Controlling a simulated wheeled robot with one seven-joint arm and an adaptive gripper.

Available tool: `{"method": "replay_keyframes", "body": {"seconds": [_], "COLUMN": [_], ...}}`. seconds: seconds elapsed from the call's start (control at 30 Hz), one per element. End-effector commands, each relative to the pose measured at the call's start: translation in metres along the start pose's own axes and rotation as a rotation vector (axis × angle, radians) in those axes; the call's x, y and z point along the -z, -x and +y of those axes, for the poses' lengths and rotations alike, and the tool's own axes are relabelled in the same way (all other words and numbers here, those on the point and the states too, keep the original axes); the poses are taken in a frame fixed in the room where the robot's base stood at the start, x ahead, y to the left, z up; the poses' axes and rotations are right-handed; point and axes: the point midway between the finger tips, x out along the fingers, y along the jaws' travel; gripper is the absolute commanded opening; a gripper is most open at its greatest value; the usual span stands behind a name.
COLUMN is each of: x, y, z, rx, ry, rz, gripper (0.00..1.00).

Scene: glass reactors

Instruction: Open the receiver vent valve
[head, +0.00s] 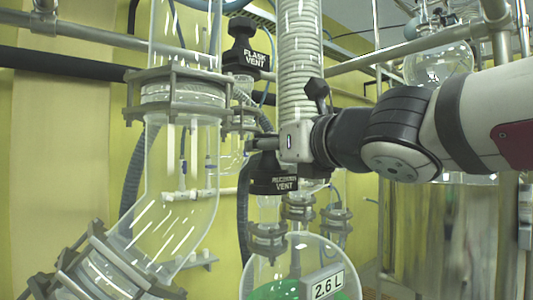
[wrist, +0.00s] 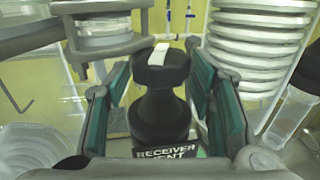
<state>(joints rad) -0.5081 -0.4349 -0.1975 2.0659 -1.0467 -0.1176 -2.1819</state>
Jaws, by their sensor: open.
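The receiver vent valve (wrist: 160,110) is a black knob with a white stripe on its top, seen in the wrist view between my gripper's two fingers. Its black label (head: 274,185) reads "RECEIVER VENT" and shows in the head view below my gripper; the knob itself is mostly hidden there. My gripper (wrist: 158,105) is open, with one green-padded finger on each side of the knob. A gap shows on both sides near the knob's top. In the head view my gripper (head: 262,144) reaches in from the right.
The flask vent valve (head: 242,45) stands above. A ribbed condenser (head: 302,60) rises close to my gripper. A clamped glass elbow (head: 180,180) is at left. The receiver flask (head: 295,262), labelled 2.6 L with green liquid, is below. Metal rails cross behind.

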Motion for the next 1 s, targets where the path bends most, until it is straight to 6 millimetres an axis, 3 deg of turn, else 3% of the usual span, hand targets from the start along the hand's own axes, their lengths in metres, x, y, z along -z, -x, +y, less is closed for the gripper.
{"method": "replay_keyframes", "body": {"seconds": [0.17,0.47,0.67,1.0], "x": [0.0001,-0.0004,-0.0003,-0.0016], "y": [-0.0131,-0.0146,-0.0146,-0.0136], "z": [-0.0002,-0.0001,-0.0001,0.0005], "rx": [0.000,0.000,0.000,-0.031], "ry": [-0.001,-0.001,-0.001,0.000], "rz": [0.000,-0.001,-0.001,0.001], "gripper": [0.49,0.49,0.12,0.12]}}
